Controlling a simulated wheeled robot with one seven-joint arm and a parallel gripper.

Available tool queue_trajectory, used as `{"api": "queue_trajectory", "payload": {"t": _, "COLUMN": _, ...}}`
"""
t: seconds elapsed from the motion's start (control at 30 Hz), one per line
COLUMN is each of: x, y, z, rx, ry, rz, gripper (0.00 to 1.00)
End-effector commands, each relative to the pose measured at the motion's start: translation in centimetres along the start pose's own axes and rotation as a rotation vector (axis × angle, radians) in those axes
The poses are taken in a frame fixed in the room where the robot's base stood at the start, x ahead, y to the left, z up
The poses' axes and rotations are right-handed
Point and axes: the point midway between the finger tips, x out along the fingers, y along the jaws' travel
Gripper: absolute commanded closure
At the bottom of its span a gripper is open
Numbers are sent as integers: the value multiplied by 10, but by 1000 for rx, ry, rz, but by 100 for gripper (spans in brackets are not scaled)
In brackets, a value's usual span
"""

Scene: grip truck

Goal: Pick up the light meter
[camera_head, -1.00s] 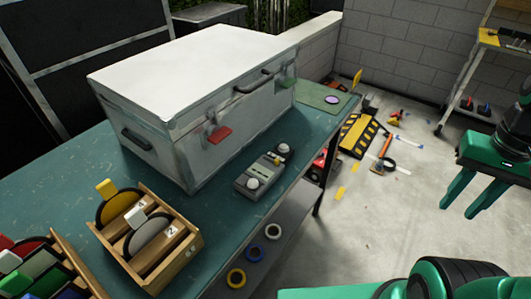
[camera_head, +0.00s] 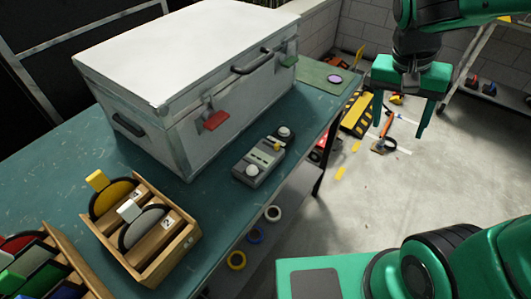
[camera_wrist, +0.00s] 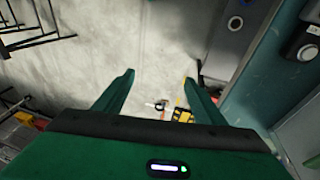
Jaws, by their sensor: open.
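A grey hand-held device with white domes (camera_head: 262,158), which looks like the light meter, lies on the teal table in front of the metal case. I cannot tell whether it is one unit or two end to end. Part of it, with one white dome, shows at the right edge of the wrist view (camera_wrist: 307,50). My gripper (camera_head: 399,127) is open and empty, pointing down over the floor to the right of the table, apart from the device. In the wrist view its fingers (camera_wrist: 159,76) are spread with only floor between them.
A large metal case (camera_head: 190,75) with a red latch stands behind the device. A wooden box of discs (camera_head: 150,250) is at the front left. A green mat (camera_head: 325,78) lies at the table's far end. Tape rolls (camera_head: 255,235) sit below the tabletop. Clutter lies on the floor.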

Motion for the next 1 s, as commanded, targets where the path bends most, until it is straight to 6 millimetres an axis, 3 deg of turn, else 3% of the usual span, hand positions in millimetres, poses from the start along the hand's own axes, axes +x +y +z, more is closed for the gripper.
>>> {"api": "queue_trajectory", "payload": {"t": 0.03, "x": -8, "y": -39, "z": 5, "rx": -14, "ry": 38, "rz": 0, "gripper": 36}}
{"api": "queue_trajectory", "payload": {"t": 0.2, "x": -36, "y": -150, "z": 48, "rx": 21, "ry": 145, "rz": -53, "gripper": 36}}
{"api": "queue_trajectory", "payload": {"t": 0.3, "x": -48, "y": -197, "z": 83, "rx": 40, "ry": 175, "rz": -99, "gripper": 36}}
{"api": "queue_trajectory", "payload": {"t": 0.4, "x": -57, "y": -226, "z": 114, "rx": 55, "ry": 187, "rz": -136, "gripper": 36}}
{"api": "queue_trajectory", "payload": {"t": 0.5, "x": -62, "y": -242, "z": 132, "rx": 67, "ry": 192, "rz": -158, "gripper": 36}}
{"api": "queue_trajectory", "payload": {"t": 0.6, "x": -57, "y": -248, "z": 137, "rx": 75, "ry": 193, "rz": -164, "gripper": 36}}
{"api": "queue_trajectory", "payload": {"t": 1.0, "x": -11, "y": -255, "z": 128, "rx": 75, "ry": 193, "rz": -166, "gripper": 36}}
